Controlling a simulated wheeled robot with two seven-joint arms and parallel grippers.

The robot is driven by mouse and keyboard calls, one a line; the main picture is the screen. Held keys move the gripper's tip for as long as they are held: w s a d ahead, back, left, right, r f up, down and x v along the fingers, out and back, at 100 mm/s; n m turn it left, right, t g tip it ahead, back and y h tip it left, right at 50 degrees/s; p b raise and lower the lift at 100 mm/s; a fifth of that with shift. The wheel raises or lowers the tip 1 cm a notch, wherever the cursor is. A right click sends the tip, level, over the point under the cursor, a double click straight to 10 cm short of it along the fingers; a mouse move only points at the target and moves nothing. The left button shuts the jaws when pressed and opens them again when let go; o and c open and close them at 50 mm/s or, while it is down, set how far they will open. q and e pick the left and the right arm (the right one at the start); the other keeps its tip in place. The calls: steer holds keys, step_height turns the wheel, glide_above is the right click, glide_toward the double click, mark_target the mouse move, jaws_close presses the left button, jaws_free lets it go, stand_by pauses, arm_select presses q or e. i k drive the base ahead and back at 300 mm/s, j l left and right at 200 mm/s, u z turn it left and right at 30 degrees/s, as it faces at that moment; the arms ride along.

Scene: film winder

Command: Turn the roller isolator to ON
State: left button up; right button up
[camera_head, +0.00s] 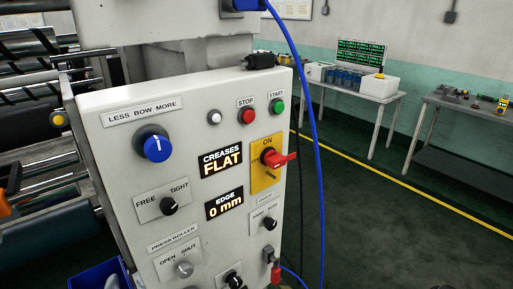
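The roller isolator is a red rotary handle (278,158) on a yellow plate (263,178), on the right side of the grey control panel (120,180). The word ON is printed at the top of the plate. The handle's grip points sideways to the right, not up at ON. Neither of my grippers shows in this view.
A blue cable (320,180) hangs along the panel's right. Open floor lies right.

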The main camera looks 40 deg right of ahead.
mark_target(275, 159)
steer(key=z, duration=1.25)
